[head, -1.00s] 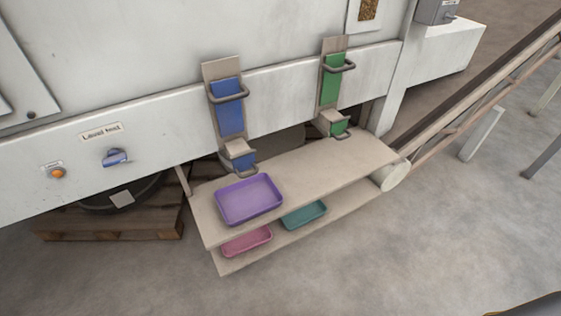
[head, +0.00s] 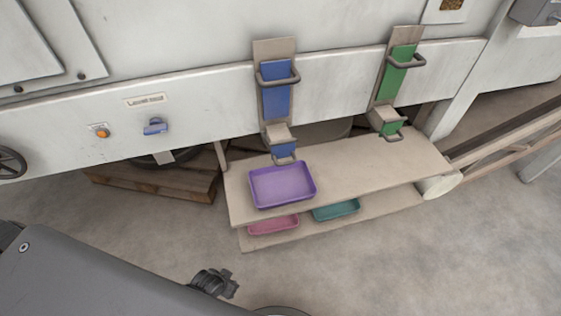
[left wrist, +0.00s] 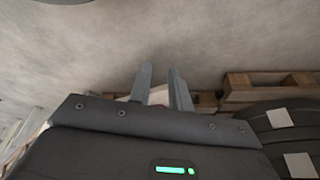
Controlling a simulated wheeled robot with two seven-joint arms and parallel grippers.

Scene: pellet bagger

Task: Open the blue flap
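A blue flap (head: 276,101) with a dark bar handle (head: 278,79) sits on a beige upright plate on the white machine front. It lies flat against the plate. Below it is a small chute with a second blue piece (head: 284,151) and its own handle. My left arm comes in at the lower left of the head view, well away from the flap. In the left wrist view my left gripper (left wrist: 161,70) has its two fingers apart, with nothing seen held between them. The right gripper is not in view.
A green flap (head: 396,74) with a similar handle is to the right. A beige two-level shelf (head: 375,165) juts out below, holding a purple tray (head: 282,185), a pink tray (head: 273,225) and a teal tray (head: 336,210). A wooden pallet (head: 150,184) lies left; floor in front is clear.

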